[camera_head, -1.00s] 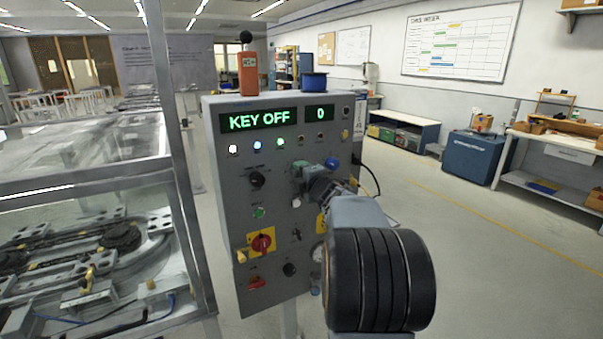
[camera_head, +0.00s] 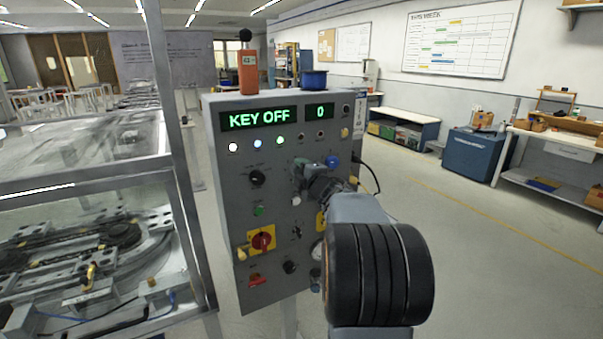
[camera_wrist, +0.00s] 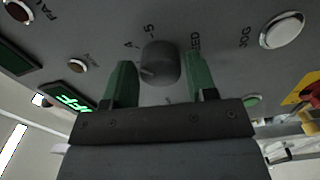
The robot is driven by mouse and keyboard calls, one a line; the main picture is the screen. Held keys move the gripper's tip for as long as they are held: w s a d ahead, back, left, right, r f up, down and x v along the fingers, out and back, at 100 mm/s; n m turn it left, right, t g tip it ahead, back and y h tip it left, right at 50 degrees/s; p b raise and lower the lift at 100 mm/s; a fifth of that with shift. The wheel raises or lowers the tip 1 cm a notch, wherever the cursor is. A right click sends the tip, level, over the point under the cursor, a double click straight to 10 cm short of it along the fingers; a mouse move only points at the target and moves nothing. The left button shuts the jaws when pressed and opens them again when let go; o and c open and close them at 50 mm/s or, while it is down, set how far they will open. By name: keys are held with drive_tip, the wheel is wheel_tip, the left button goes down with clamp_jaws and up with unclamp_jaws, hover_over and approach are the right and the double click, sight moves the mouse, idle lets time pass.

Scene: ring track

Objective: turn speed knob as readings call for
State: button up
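The grey control panel (camera_head: 226,235) shows "KEY OFF" on its wide green display (camera_head: 255,119) and "0" on the small one (camera_head: 320,113). In the wrist view a dark round knob (camera_wrist: 160,62) sits beside a partly covered label ending in "EED". The green fingers of my gripper (camera_wrist: 161,80) stand on either side of this knob, apart from each other; whether they touch it I cannot tell. In the head view my gripper (camera_head: 302,172) is close to the panel face, and my arm hides part of the panel's right side.
Other panel controls include a black selector (camera_head: 257,178), a red rotary switch on yellow (camera_head: 262,241) and a white button (camera_wrist: 282,29) marked "JOG". A glazed track enclosure (camera_head: 90,150) stands close on the left.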

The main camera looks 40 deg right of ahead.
drive_tip(key=shift+o, duration=1.4)
drive_tip(key=s+a+b, duration=0.1)
drive_tip(key=s+a, duration=0.1)
drive_tip(key=s, duration=1.1)
drive_tip(key=shift+s+b, duration=0.35)
drive_tip(key=shift+b, duration=0.05)
drive_tip(key=shift+d, duration=0.1)
